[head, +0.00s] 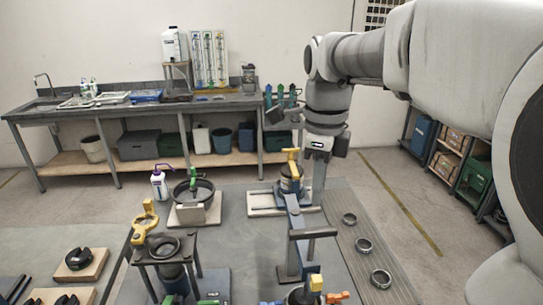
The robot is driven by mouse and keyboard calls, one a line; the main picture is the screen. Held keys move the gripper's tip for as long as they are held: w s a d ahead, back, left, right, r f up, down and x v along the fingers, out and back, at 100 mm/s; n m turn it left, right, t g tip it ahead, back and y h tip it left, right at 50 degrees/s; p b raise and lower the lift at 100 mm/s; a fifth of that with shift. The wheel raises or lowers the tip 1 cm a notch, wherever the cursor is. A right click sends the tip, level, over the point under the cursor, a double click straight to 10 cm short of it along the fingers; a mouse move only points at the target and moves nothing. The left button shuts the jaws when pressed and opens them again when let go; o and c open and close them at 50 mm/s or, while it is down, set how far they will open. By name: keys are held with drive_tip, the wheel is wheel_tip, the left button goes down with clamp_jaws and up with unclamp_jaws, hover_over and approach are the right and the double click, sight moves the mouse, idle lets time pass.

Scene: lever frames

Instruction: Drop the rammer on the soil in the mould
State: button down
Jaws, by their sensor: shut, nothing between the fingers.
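My gripper (319,150) hangs from the arm's wrist, right of the middle. It is shut with nothing seen in it; its fingertips are hard to make out against a grey upright below. Just left of it, a yellow-topped tool, possibly the rammer (292,163), stands over a dark round body, possibly the mould (290,185), on a pale base plate (258,204). I cannot tell whether the gripper touches the tool. No soil is clearly visible.
A grey lever frame with a T-handle (312,233) stands in front. A stool (165,245) carries a dark ring at left, near a yellow-handled tool (143,218). A pan (194,192) and wash bottle (160,183) stand behind. Several rings (364,246) lie right.

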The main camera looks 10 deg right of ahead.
wheel_tip(320, 180, up, 6)
drive_tip(key=p, duration=0.5)
drive_tip(key=shift+r, duration=0.25)
